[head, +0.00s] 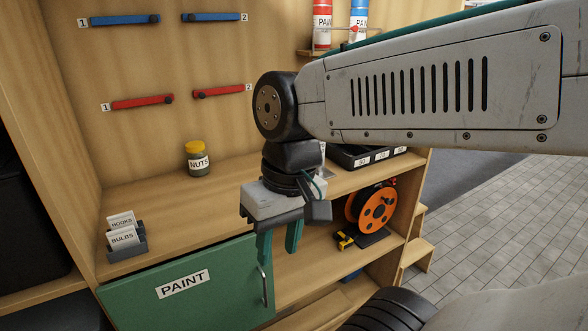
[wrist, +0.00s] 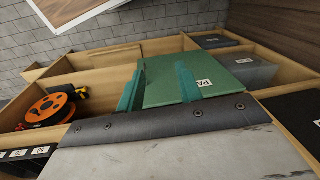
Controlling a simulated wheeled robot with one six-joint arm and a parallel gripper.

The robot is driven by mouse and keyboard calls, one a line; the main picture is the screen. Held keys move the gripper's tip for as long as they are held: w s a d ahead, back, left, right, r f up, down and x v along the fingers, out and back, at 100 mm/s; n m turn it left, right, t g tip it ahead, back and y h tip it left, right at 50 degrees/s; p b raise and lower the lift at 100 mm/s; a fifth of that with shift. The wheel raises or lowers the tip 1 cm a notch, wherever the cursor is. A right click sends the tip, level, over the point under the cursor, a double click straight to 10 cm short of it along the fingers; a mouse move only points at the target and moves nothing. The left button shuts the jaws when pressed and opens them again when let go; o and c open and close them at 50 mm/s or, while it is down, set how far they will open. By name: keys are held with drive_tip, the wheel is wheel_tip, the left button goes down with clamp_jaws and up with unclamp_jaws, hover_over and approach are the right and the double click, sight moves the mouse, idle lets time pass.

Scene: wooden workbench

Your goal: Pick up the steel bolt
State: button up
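I cannot make out a steel bolt in either view. My gripper (head: 279,252) hangs in front of the bench's front edge, pointing down, with its two green fingers apart and nothing between them. In the wrist view my gripper (wrist: 158,88) also shows spread fingers, with the green paint door behind them. A black tray (head: 370,155) with white number labels stands on the bench top behind my arm. Its inside is mostly hidden, and its labelled edge shows at the lower left of the wrist view (wrist: 22,153).
A nuts jar (head: 198,160) with a yellow lid and a card holder (head: 126,241) stand on the bench top (head: 165,205). The green paint door (head: 190,285) is below.

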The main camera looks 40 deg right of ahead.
drive_tip(key=w+a+f+m+y, duration=0.1)
drive_tip(key=w+a+m+y, duration=0.2)
drive_tip(key=w+m+y, duration=0.45)
drive_tip(key=w+d+m+t+y, duration=0.2)
drive_tip(key=w+d+m+t, duration=0.7)
drive_tip(key=w+d+m, duration=0.3)
drive_tip(key=w+d+f+m+t+h, duration=0.1)
drive_tip(key=w+d+m+t+h, duration=0.1)
drive_tip(key=d+m+t, duration=0.3)
drive_tip(key=w+d+f+m+t+h, duration=0.1)
drive_tip(key=w+d+m+h, duration=0.15)
drive_tip(key=d, duration=0.45)
drive_tip(key=m+t+h, duration=0.2)
drive_tip(key=m+h, duration=0.8)
approach(319, 171)
drive_tip(key=w+r, duration=0.2)
drive_tip(key=r, duration=0.1)
drive_tip(key=w+r, duration=0.1)
drive_tip(key=r, duration=0.1)
drive_tip(key=shift+d, duration=0.35)
drive_tip(key=shift+w+d+f, duration=0.15)
drive_tip(key=shift+w+d, duration=0.05)
drive_tip(key=shift+d, duration=0.15)
drive_tip(key=x, duration=0.7)
drive_tip(key=shift+w+a, duration=0.1)
clamp_jaws()
